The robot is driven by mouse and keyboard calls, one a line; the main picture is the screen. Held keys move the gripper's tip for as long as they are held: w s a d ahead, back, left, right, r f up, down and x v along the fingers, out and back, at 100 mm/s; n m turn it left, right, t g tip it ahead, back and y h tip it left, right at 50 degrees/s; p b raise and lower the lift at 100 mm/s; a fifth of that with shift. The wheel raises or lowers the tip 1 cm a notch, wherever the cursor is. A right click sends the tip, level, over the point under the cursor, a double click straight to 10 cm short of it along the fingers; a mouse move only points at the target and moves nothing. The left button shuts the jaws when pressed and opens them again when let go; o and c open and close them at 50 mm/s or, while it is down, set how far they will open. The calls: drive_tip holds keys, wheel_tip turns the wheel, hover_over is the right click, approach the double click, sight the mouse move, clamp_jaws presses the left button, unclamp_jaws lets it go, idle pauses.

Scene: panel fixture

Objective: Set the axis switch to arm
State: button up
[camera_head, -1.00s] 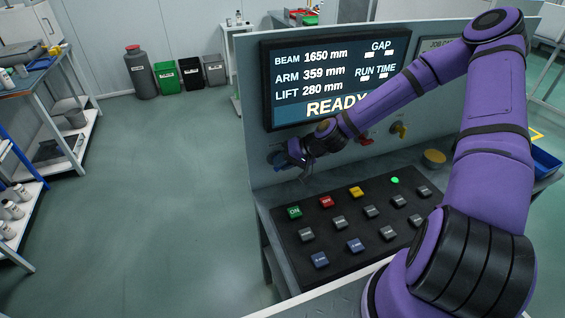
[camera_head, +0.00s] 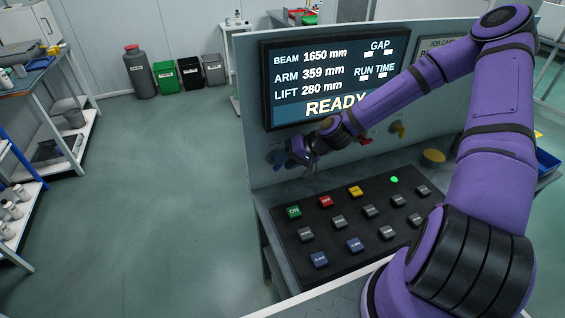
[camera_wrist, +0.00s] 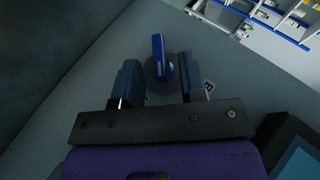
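The axis switch appears to be a blue knob (camera_wrist: 160,58) on a round dark base on the upright panel. In the wrist view its blue bar points nearly straight up the picture, tilted slightly left. A label, partly visible, sits right of its base. My gripper (camera_wrist: 158,72) is open, with one dark blue finger on each side of the knob and visible gaps between. I cannot tell how deep the fingertips reach. In the head view my gripper (camera_head: 296,158) is at the panel's lower left, partly hiding the switch (camera_head: 276,156).
A display (camera_head: 325,85) reading READY is above my gripper. A red knob (camera_head: 366,139) and a yellow knob (camera_head: 399,130) are to the right on the panel. A sloped console (camera_head: 335,268) with several buttons lies below. Open floor is left.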

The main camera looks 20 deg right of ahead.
drive_tip(key=v, duration=0.9)
drive_tip(key=shift+d, duration=0.15)
drive_tip(key=shift+s, duration=0.15)
drive_tip(key=s+r+n+h, duration=0.1)
drive_tip(key=s+r+h, duration=0.3)
drive_tip(key=s+r, duration=0.8)
drive_tip(key=s+a+r+h, duration=0.1)
drive_tip(key=s+r+h, duration=0.3)
drive_tip(key=s+r, duration=0.9)
wheel_tip(320, 180, up, 6)
drive_tip(key=shift+s+r+n, duration=0.15)
drive_tip(key=shift+r+n, duration=0.1)
drive_tip(key=shift+n, duration=0.15)
